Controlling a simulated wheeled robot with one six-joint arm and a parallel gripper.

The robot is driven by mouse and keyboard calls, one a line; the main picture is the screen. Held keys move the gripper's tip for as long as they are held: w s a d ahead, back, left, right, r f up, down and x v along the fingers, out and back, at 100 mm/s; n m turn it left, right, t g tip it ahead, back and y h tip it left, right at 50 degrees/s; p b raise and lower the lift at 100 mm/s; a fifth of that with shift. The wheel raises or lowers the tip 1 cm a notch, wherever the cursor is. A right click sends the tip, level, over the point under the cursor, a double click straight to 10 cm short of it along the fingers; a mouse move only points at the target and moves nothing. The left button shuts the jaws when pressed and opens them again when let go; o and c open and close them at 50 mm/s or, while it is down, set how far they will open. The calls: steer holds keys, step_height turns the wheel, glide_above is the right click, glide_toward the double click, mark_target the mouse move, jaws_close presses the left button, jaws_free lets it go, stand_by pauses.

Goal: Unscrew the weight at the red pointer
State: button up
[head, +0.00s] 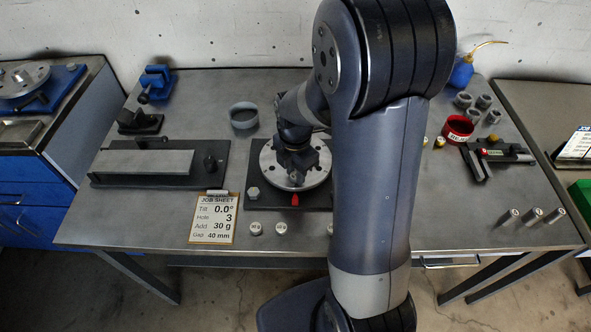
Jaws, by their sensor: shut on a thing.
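The rotor disc (268,163) is a round silver plate on a dark base (262,200) in the middle of the table. The red pointer (295,199) stands at the front edge of the disc. My gripper (296,177) points down over the front of the disc, just behind the red pointer, and is shut on a small weight there. The gripper and wrist hide most of this weight and the middle of the disc. I cannot tell whether the weight still touches the disc.
Small silver weights (281,228) stand along the front of the base. A job sheet (213,218) lies front left, beside a dark fixture with a flat plate (140,163). A red ring (458,129) and a caliper (497,156) lie right. Three cylinders (532,216) stand front right.

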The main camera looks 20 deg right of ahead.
jaws_close()
steer(key=n, duration=0.5)
steer(key=shift+n, duration=0.3)
steer(key=n, duration=0.4)
steer(key=shift+n, duration=0.4)
steer(key=shift+r, duration=0.2)
steer(key=shift+r+p, duration=0.8)
steer(key=shift+r, duration=0.05)
steer(key=shift+r, duration=0.15)
step_height(320, 180, up, 5)
steer(key=p, duration=0.4)
steer(key=shift+f, duration=0.25)
